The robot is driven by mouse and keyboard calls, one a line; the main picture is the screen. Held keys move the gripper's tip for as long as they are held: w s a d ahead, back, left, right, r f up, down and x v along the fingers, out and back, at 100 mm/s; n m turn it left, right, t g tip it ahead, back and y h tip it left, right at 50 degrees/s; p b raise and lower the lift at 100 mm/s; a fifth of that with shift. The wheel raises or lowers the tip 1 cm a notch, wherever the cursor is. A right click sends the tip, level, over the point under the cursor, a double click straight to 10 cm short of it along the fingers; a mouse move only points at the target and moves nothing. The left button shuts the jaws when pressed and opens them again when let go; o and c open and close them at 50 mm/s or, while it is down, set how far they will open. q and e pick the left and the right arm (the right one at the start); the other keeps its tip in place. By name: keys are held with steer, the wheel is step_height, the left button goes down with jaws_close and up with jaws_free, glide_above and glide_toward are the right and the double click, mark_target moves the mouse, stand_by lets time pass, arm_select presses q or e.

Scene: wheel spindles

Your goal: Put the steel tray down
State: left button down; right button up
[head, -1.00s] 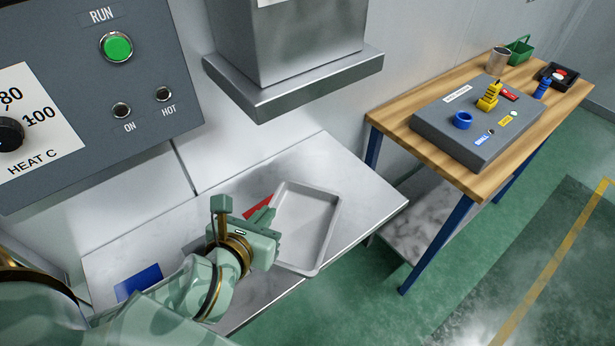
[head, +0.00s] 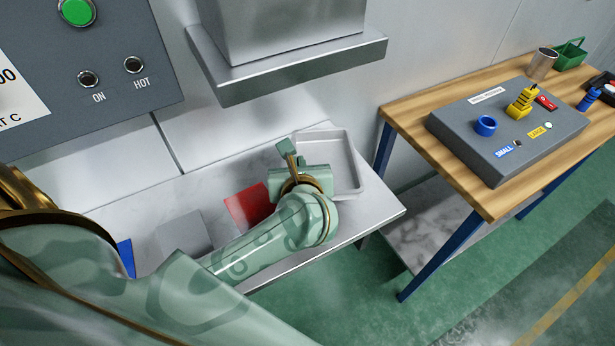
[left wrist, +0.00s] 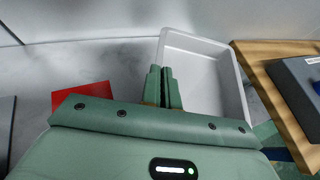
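The steel tray (head: 345,158) is a shallow, pale grey rectangular tray at the right end of the metal bench. My left gripper (head: 318,172) is at its left side in the head view. In the left wrist view the two fingers (left wrist: 163,86) are close together at the left rim of the tray (left wrist: 205,78), and they appear shut on that rim. The tray looks empty. The hand hides its near left part, and I cannot tell whether its underside touches the bench. My right gripper is not in view.
The bench (head: 375,215) carries a red patch (head: 248,204), a grey patch (head: 183,234) and a blue patch (head: 126,257). A metal hood (head: 290,70) overhangs it. A wooden table (head: 455,180) with a grey fixture block (head: 470,140) stands to the right, across a gap.

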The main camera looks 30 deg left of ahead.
arm_select(q)
steer(key=w+f, duration=0.2)
steer(key=f, duration=0.1)
steer(key=shift+w+d+b, duration=0.1)
steer(key=shift+d+b, duration=0.2)
steer(key=shift+d, duration=0.05)
steer(key=shift+w+f+b, duration=0.1)
steer(key=shift+f+b, duration=0.3)
steer(key=shift+f, duration=1.2)
steer(key=shift+f, duration=0.1)
steer(key=c, duration=1.7)
jaws_free()
steer(key=shift+s+d+r, duration=0.15)
steer(key=shift+s+r, duration=0.05)
steer(key=shift+r, duration=0.05)
steer(key=p+v, duration=0.2)
steer(key=v, duration=0.9)
steer(key=shift+s+d+r, duration=0.1)
steer(key=shift+s+d, duration=0.05)
steer(key=shift+s, duration=0.1)
